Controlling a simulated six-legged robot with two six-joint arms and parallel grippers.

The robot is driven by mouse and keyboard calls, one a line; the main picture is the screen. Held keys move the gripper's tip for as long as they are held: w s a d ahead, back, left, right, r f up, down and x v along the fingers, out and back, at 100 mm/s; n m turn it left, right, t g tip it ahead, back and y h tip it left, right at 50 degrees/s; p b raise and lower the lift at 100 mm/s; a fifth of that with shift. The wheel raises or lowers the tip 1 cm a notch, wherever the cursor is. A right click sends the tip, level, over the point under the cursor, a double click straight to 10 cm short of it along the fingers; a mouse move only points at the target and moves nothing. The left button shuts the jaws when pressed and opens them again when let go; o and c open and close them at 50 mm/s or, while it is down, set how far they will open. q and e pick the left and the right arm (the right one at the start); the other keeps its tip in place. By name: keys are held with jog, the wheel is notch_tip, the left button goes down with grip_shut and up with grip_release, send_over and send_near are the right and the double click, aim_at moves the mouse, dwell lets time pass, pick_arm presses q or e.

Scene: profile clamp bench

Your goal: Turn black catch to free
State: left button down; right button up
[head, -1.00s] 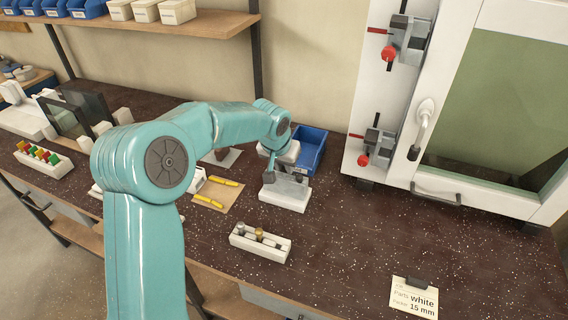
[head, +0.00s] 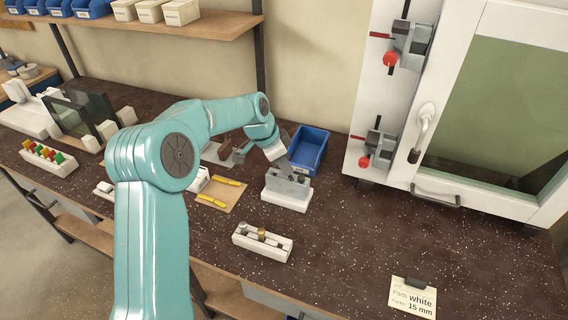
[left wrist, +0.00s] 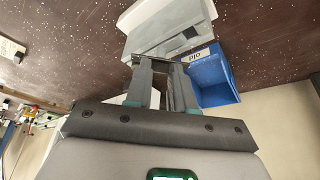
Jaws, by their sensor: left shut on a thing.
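A grey metal clamp on a white base (head: 287,198) stands on the dark speckled bench, just right of the middle of my left arm's reach. It also shows in the left wrist view (left wrist: 172,30). My left gripper (head: 283,167) comes down at the clamp's back edge. In the left wrist view, the two dark fingers (left wrist: 158,66) are close together at the near edge of the grey body, shut on a small dark part, the black catch. The fingers hide most of it, so its angle cannot be told. My right gripper is in neither view.
A blue bin (head: 308,150) stands close behind the clamp. A white block with pegs (head: 262,243) lies in front. Yellow pieces on a tan mat (head: 236,196) lie to the left. A white-framed cabinet (head: 455,195) stands at right. The front-right bench is mostly clear.

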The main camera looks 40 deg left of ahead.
pick_arm(q)
jog(key=m, duration=0.2)
jog(key=m+g+h, duration=0.1)
jog(key=shift+w+m+p, duration=0.2)
jog(key=shift+m+p, duration=0.2)
jog(key=m+g+p, duration=0.1)
jog(key=m, duration=0.1)
jog(key=shift+w+a+m+h+p, duration=0.1)
jog(key=shift+m+h+p, duration=0.2)
jog(key=shift+m, duration=0.1)
jog(key=shift+f+m+g+p, duration=0.1)
jog(key=shift+m+g+p, duration=0.3)
jog(key=shift+m, duration=0.5)
jog(key=shift+f, duration=0.1)
jog(key=c, duration=1)
grip_release()
jog(key=shift+o, duration=0.2)
jog(key=shift+w, duration=0.1)
